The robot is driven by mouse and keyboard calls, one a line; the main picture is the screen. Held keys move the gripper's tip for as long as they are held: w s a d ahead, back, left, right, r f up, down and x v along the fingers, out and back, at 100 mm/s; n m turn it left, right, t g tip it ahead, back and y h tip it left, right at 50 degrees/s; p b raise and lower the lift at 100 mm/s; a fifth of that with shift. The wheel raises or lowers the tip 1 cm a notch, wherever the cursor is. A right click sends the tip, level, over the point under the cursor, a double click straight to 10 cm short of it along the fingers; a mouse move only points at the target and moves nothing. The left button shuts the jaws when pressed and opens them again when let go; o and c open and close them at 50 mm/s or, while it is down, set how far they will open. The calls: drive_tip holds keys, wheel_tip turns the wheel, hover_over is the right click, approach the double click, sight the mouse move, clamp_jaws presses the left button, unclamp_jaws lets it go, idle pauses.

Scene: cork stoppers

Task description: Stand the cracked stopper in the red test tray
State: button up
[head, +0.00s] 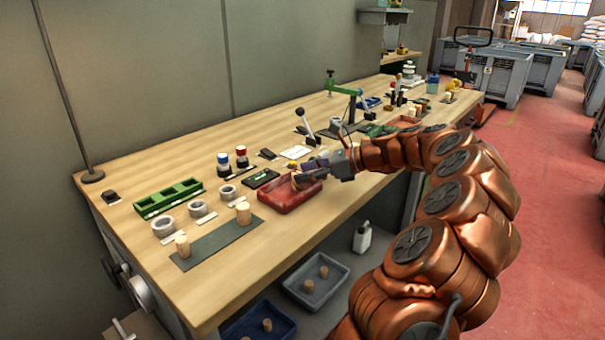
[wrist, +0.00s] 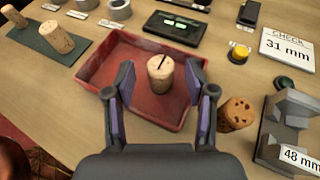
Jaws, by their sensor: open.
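The cracked stopper (wrist: 161,76), a pale cork with a dark slit across its top, stands upright in the red test tray (wrist: 110,59) in the wrist view. My gripper (wrist: 160,68) is open, with one finger on each side of the stopper and visible gaps between them. In the head view the red tray (head: 287,203) lies on the bench and my gripper (head: 308,174) is over it, largely hiding the stopper.
A pitted stopper (wrist: 237,114) stands just right of the tray. Two stoppers (wrist: 57,38) (wrist: 15,16) are on a dark mat (wrist: 45,48) to the left. A green rack (head: 168,197) lies further left.

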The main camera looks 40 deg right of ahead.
drive_tip(key=v, duration=1)
drive_tip(key=shift+s+d+p, duration=0.3)
drive_tip(key=shift+p, duration=0.05)
